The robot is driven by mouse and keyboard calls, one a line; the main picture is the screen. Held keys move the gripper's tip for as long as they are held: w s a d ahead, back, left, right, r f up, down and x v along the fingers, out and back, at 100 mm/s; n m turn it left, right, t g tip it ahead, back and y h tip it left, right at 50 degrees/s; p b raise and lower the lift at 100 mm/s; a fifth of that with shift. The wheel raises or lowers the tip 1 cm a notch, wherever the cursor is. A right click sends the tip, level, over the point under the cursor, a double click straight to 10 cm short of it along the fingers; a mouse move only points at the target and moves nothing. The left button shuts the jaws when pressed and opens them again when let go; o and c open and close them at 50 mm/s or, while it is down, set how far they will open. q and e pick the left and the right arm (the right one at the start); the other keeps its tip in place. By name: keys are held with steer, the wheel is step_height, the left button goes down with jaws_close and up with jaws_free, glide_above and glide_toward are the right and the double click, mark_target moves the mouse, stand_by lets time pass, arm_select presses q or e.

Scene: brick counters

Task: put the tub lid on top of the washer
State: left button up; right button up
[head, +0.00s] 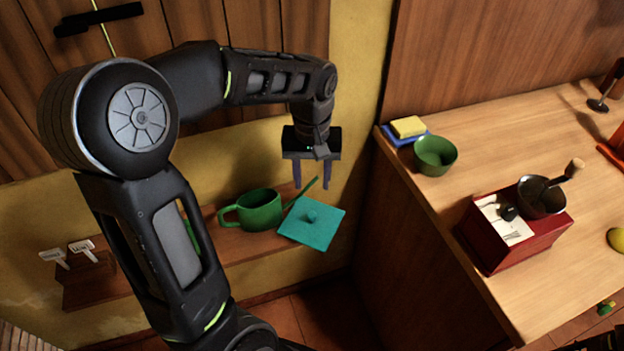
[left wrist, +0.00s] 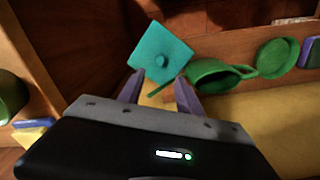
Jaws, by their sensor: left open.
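The tub lid appears to be the flat teal square with a small round knob (head: 325,228). It lies on the low wooden shelf and sticks out past its front edge; it also shows in the left wrist view (left wrist: 152,46). My left gripper (head: 312,187) is open and empty, above the lid and apart from it. In the left wrist view the lid shows just beyond the two fingertips (left wrist: 158,90). I cannot make out a thing that is clearly the washer.
A green mug-like pot (head: 259,211) stands on the shelf (head: 235,250) close left of the lid. On the counter (head: 530,120) at right are a green bowl (head: 435,158), a yellow sponge (head: 408,126) on a blue piece, and a red box (head: 520,247) with a dark pan (head: 541,198).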

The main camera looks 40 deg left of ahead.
arm_select(q)
steer(key=d+f+m+t+h, duration=0.1)
steer(key=d+f+m, duration=0.1)
steer(key=d+f, duration=0.65)
steer(key=d+f+m+h, duration=0.2)
steer(key=d+f, duration=0.4)
steer(key=f, duration=0.5)
steer(key=s+d+f+h, duration=0.1)
steer(key=s+d+f, duration=0.9)
steer(key=s+f, duration=0.2)
steer(key=shift+s+d+m, duration=0.15)
steer(key=shift+s+m, duration=0.25)
steer(key=shift+s, duration=0.85)
steer(key=shift+c, duration=0.6)
